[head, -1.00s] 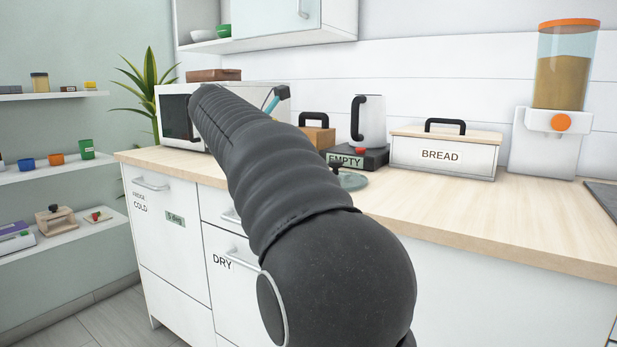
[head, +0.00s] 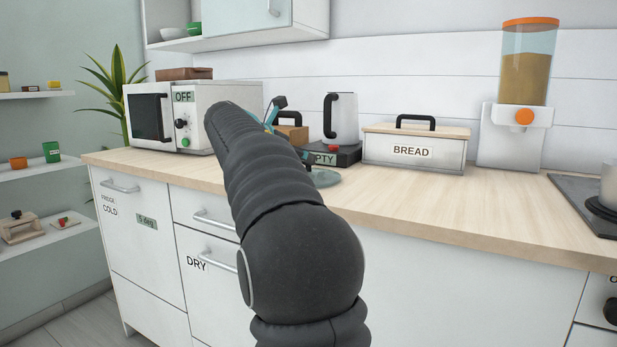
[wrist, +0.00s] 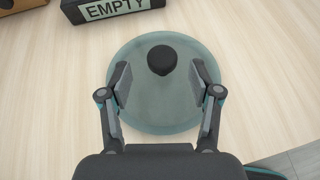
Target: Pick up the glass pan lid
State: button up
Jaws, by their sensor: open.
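The glass pan lid (wrist: 160,105) lies on the wooden counter, round and greenish, with a black knob (wrist: 162,60) at its middle. In the head view a strip of the lid (head: 326,178) shows beside my arm; the rest is hidden behind the arm. My gripper (wrist: 160,80) is open above the lid in the wrist view. Its fingers stand left and right of the knob's line, with the knob slightly beyond the fingertips. I see no contact with the knob. In the head view my gripper is mostly hidden by the arm.
A black kettle base marked EMPTY (wrist: 118,8) sits just behind the lid, bearing a white kettle (head: 343,118). A bread box (head: 414,148) stands to the right, a microwave (head: 222,98) to the left. The counter (head: 450,200) right of the lid is clear.

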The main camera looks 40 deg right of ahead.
aim_at(308, 169)
jog(key=x, duration=0.4)
jog(key=shift+s+d+f, duration=0.1)
jog(key=shift+d+f, duration=0.05)
jog(key=shift+d, duration=0.05)
grip_shut()
